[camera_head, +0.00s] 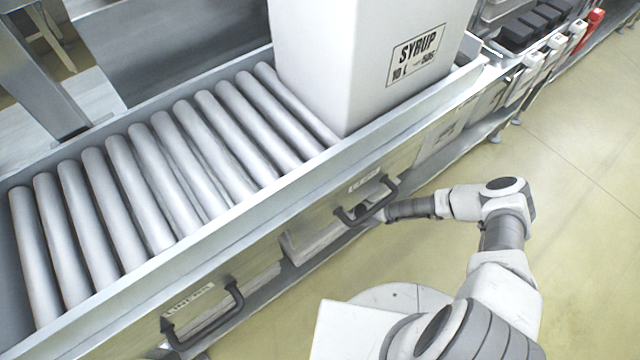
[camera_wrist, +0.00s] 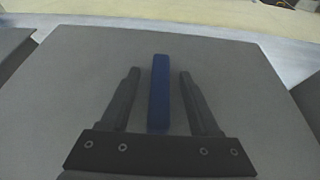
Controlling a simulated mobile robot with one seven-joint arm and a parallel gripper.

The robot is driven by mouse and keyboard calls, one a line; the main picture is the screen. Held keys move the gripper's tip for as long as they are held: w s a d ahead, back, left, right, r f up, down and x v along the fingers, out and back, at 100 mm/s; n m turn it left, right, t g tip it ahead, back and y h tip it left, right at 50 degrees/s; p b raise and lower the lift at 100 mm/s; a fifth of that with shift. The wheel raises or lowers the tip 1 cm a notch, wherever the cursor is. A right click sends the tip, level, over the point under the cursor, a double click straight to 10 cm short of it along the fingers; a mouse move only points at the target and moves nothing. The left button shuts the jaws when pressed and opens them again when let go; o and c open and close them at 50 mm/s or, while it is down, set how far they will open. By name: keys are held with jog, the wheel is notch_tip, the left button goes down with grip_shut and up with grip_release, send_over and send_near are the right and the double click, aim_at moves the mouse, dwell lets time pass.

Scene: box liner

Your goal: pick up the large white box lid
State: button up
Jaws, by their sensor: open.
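In the wrist view, a broad flat panel (camera_wrist: 90,70), grey in the shade, fills most of the picture; it looks like the large lid. A blue upright strip (camera_wrist: 160,95), like a grip, stands out on its middle. My gripper (camera_wrist: 159,72) is open, with one dark finger on each side of the strip and a gap on both sides. In the head view my arm reaches into the space below the conveyor's side rail, by a dark handle (camera_head: 378,212). The gripper's tips and the lid are hidden there.
A roller conveyor (camera_head: 180,225) runs above my reach, and a large white box (camera_head: 320,60) labelled SYRUP stands on it. Another dark handle (camera_head: 235,303) juts out under the rail at lower left. Shelving stands at upper right. The floor (camera_head: 580,240) at right is clear.

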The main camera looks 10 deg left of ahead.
grip_shut()
jog(key=shift+r, duration=0.2)
dwell(0.5)
